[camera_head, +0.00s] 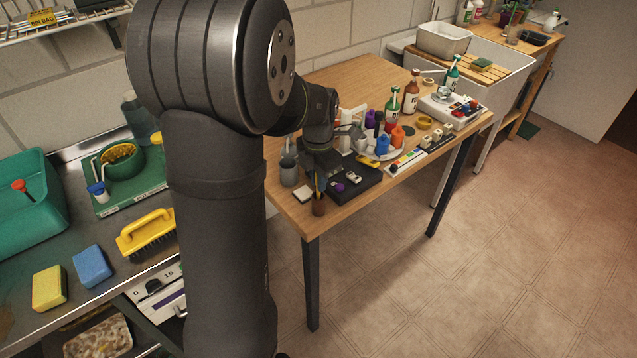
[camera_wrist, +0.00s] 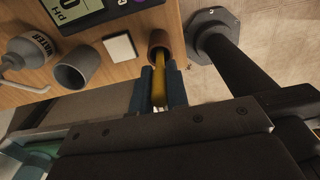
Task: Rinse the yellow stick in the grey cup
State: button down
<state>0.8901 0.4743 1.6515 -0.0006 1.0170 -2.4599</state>
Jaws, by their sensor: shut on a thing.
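My gripper (camera_wrist: 158,90) has its blue fingers shut on the yellow stick (camera_wrist: 158,66) in the wrist view. The stick's far end reaches into the mouth of a small brown cup (camera_wrist: 172,37). In the head view my gripper (camera_head: 320,184) is right above the brown cup (camera_head: 319,207), at the table's front left corner. The grey cup (camera_head: 289,170) stands upright behind and left of the brown cup. It also shows in the wrist view (camera_wrist: 77,69), where its mouth is partly visible and it is apart from my gripper.
A white square pad (camera_wrist: 120,48) lies between the two cups. A white WATER bottle (camera_wrist: 32,46) and a dark pH device (camera_wrist: 70,14) are nearby. Coloured bottles (camera_head: 392,105) crowd the table farther right. The table edge is close to the brown cup.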

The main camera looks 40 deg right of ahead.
notch_tip(320, 180, up, 9)
jog(key=w, duration=0.1)
jog(key=w+r+t, duration=0.1)
jog(key=w, duration=1.1)
notch_tip(320, 180, down, 10)
jog(key=shift+s+d, duration=0.1)
jog(key=shift+r, duration=0.1)
dwell(2.9)
notch_tip(320, 180, up, 8)
jog(key=shift+f, duration=0.2)
dwell(0.7)
dwell(1.4)
